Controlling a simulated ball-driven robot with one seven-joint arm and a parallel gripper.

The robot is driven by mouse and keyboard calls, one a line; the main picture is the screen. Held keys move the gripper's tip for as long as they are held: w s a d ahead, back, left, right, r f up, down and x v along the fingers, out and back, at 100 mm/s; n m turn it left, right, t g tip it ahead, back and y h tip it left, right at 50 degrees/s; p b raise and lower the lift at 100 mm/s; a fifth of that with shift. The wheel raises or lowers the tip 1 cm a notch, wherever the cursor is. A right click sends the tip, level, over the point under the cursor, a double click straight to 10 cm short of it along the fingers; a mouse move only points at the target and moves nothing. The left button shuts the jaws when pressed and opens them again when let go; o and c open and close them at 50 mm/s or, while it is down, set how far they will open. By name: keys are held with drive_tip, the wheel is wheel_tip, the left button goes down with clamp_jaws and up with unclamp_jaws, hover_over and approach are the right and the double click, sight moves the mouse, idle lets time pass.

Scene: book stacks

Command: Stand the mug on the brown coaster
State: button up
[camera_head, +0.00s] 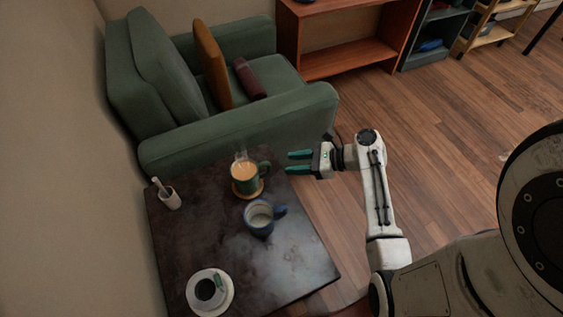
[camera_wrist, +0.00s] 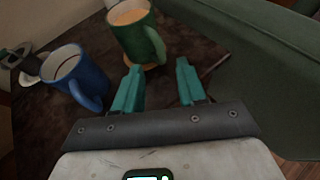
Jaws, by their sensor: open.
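A green mug (camera_head: 243,175) with a tan drink and rising steam stands on a round brown coaster (camera_head: 248,193) on the dark table. A blue mug (camera_head: 259,219) stands on the bare table in front of it, its handle towards the right. My gripper (camera_head: 300,162) is open and empty, right of the green mug and apart from it. In the wrist view, my gripper (camera_wrist: 161,86) shows both fingers spread, with the green mug (camera_wrist: 132,35) beyond the left finger and the blue mug (camera_wrist: 75,78) farther left. A bit of the coaster (camera_wrist: 151,66) shows under the green mug.
The dark table (camera_head: 195,235) also holds a white cup on a saucer (camera_head: 226,297) at the front and a small white holder (camera_head: 170,200) at the left. A green armchair (camera_head: 235,128) stands right behind the table. Wooden floor lies open at the right.

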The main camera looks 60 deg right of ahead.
drive_tip(key=v, duration=0.5)
drive_tip(key=shift+s+d+r, duration=0.1)
drive_tip(key=shift+s, duration=0.05)
idle(0.5)
